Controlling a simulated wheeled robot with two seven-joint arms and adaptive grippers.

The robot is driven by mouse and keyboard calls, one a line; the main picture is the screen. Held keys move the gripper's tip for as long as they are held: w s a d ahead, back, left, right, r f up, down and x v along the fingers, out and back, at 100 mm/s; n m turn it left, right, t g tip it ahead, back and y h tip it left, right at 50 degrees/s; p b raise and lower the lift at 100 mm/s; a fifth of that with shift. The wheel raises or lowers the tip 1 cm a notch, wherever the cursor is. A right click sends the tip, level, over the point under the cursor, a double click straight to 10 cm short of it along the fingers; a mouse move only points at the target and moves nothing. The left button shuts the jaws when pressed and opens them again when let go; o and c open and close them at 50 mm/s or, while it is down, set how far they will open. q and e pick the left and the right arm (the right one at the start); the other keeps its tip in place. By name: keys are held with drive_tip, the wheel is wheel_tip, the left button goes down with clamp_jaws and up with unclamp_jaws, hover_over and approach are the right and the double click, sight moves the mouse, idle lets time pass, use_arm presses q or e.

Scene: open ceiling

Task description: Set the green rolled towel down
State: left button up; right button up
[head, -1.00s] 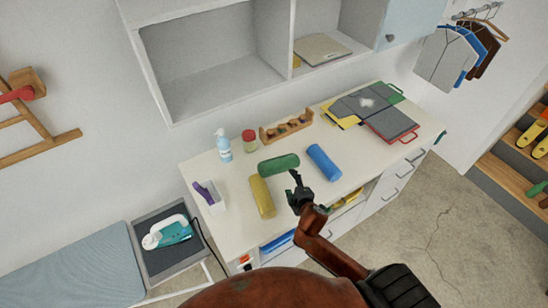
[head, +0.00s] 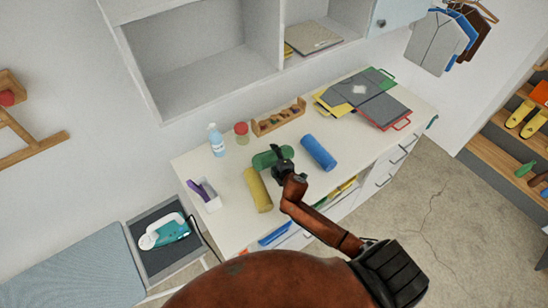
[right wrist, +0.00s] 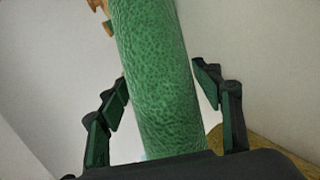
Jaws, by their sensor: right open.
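The green rolled towel (head: 268,158) lies on the white counter, between the yellow and blue rolled towels. My right gripper (head: 279,157) is over it and partly hides it in the head view. In the right wrist view the green towel (right wrist: 155,75) runs between the two fingers of my right gripper (right wrist: 160,90). The fingers are spread, with a visible gap on each side of the towel. My left gripper is not in view.
A yellow rolled towel (head: 258,190) and a blue rolled towel (head: 319,153) lie on the counter (head: 225,228) close by. A spray bottle (head: 216,140), a red-lidded jar (head: 241,133) and a wooden rack (head: 278,118) stand behind. Folders (head: 366,98) lie at the right.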

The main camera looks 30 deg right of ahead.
drive_tip(key=c, duration=0.8)
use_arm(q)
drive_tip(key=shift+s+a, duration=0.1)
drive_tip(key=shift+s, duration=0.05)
use_arm(e)
drive_tip(key=c, duration=0.4)
drive_tip(key=shift+r, duration=0.1)
drive_tip(key=shift+c, duration=0.2)
